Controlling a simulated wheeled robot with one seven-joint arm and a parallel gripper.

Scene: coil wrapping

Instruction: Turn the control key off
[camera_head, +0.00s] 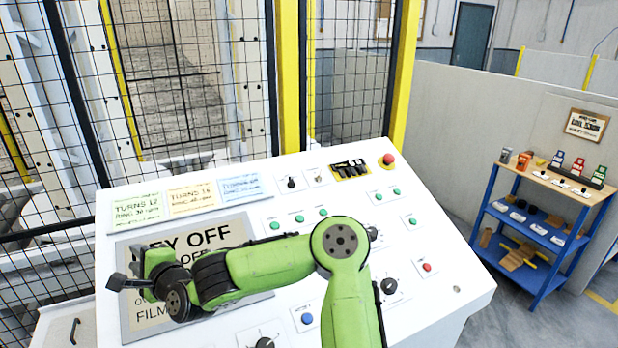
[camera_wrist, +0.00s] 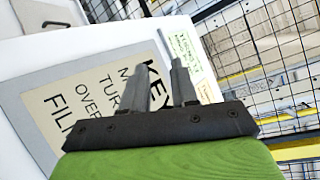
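The white control panel (camera_head: 440,240) slopes in front of me with its buttons and switches. A black knob (camera_head: 291,183) and a small key-like switch (camera_head: 318,178) sit near its upper middle; I cannot tell which is the control key or how it is set. My gripper (camera_head: 118,283) is over the panel's left edge, beside the large KEY OFF sign (camera_head: 205,238) and well away from those switches. In the wrist view, my gripper (camera_wrist: 160,66) has its two fingers apart, with nothing between them, over the sign. My arm hides part of the sign and the panel's lower middle.
Several green buttons, a red button (camera_head: 387,160), a blue button (camera_head: 307,319) and dark knobs (camera_head: 389,286) dot the panel. Three note cards (camera_head: 193,197) lie along its upper left. A mesh fence (camera_head: 170,80) stands behind. A blue shelf (camera_head: 540,225) is far right.

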